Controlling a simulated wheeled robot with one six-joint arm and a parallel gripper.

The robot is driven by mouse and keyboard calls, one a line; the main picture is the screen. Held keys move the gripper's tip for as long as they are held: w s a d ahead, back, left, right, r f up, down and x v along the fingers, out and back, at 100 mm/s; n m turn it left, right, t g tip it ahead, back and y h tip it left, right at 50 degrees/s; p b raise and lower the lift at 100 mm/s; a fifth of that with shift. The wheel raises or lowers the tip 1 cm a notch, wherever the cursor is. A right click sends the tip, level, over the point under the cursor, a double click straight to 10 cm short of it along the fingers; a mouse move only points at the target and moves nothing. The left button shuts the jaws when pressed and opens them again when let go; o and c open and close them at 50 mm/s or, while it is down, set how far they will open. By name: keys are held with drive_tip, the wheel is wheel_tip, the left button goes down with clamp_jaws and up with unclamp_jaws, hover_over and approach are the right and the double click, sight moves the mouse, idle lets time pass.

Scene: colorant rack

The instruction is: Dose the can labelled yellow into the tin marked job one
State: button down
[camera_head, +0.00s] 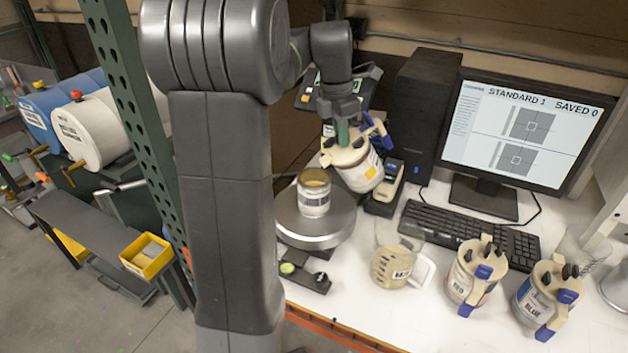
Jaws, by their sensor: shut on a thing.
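My gripper (344,130) is shut on a can (360,178) with a cream lid, a blue handle part and a yellow patch on its side. The can is held in the air, tilted, up and to the right of an open tin (314,196). No label word on the can is readable from here. The tin stands upright on a round grey plate (318,236) and has a tan inside. Its marking is too small to read, and whether anything is flowing from the can cannot be told.
Cans marked red (474,274) and blue (546,298) stand at the right front. A cream jug-like container (397,262) stands near the table's front. A keyboard (468,232), a monitor (528,130) and a black computer case (424,108) are behind. A small device (386,190) is close to the held can.

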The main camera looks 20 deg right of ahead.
drive_tip(key=shift+a+r+h, duration=0.3)
drive_tip(key=shift+a+h, duration=0.3)
drive_tip(key=shift+a, duration=0.35)
idle(1.3)
